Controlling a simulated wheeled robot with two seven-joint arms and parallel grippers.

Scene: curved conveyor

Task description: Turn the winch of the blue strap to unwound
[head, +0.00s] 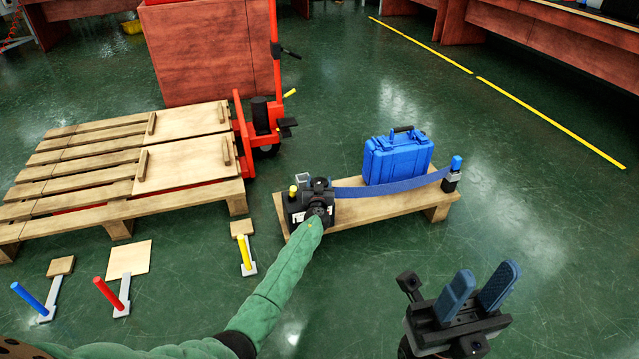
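The blue strap (385,188) runs along a low wooden bench, from a dark unit at its left end to a dark post with a blue top (453,172) at its right end. It hangs slightly slack in front of a blue case (398,157). My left gripper (318,187) is at the left end of the bench, over the place where the strap ends. It hides most of the winch there, and its fingers cannot be made out. My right gripper (479,287) is open and empty, its blue-padded fingers pointing up, in front of the bench's right end and apart from it.
A wooden pallet (75,207) with a red pallet jack (262,125) is at the left. Blue (30,298), red (108,293) and yellow (245,252) handles on grey bars stand on the floor at the front left. The green floor right of the bench is clear.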

